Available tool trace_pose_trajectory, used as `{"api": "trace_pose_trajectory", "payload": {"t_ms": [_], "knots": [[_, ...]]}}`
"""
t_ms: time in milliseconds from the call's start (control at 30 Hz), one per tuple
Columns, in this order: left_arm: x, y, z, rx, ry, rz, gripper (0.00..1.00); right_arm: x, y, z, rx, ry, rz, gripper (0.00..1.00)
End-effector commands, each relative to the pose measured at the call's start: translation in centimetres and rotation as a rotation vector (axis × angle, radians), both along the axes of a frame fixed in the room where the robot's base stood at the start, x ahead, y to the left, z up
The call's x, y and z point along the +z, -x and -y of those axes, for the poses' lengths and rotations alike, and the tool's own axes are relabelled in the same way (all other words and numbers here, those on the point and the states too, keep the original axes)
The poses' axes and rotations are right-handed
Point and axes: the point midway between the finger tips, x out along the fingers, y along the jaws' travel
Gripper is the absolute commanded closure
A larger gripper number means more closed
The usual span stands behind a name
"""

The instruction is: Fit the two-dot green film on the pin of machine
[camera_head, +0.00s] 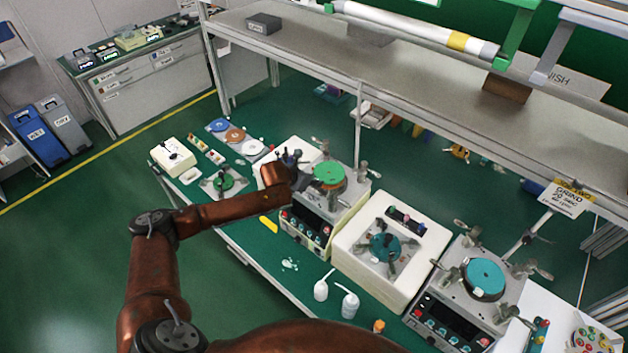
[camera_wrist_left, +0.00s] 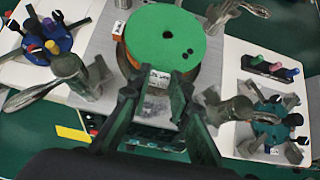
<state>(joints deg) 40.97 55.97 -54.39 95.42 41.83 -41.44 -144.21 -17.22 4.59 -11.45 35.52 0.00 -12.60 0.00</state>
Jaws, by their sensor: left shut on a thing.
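The green film (camera_head: 329,172) is a round disc over the plate of the lapping machine (camera_head: 304,228) in the middle. In the left wrist view the film (camera_wrist_left: 160,35) shows two dark dots near its right edge. An orange-brown rim (camera_wrist_left: 187,73) shows beneath it; I cannot tell whether the film touches it. My left gripper (camera_head: 306,178) is at the film's near edge. In the wrist view its fingers (camera_wrist_left: 160,88) close around a small pale labelled piece at that edge. The pin is not clearly visible. My right gripper is not in view.
Metal arms (camera_wrist_left: 75,72) stand around the plate. A white unit with a teal holder (camera_head: 384,246) and another machine with a teal disc (camera_head: 485,277) stand to the right. White bottles (camera_head: 349,305) stand at the bench's front edge. A shelf (camera_head: 430,105) runs behind.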

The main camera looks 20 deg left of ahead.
Motion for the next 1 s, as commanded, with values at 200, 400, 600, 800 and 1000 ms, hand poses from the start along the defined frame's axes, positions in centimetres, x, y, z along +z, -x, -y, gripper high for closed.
{"api": "trace_pose_trajectory", "payload": {"t_ms": [200, 400, 600, 800, 1000], "knots": [[-0.1, 0.0, 0.0, 0.0, 0.0, 0.0, 1.0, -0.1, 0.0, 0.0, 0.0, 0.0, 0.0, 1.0], [-0.5, 0.0, 0.0, 0.0, 0.001, 0.0, 1.0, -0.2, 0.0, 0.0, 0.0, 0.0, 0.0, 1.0], [-1.0, 0.0, 0.0, 0.0, 0.001, 0.0, 1.0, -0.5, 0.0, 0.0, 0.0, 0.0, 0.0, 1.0], [-1.5, 0.0, 0.0, 0.0, 0.001, 0.0, 1.0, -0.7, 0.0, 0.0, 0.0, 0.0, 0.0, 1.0], [-1.9, 0.0, 0.0, 0.001, 0.001, 0.0, 1.0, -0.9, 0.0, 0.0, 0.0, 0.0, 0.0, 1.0]]}}
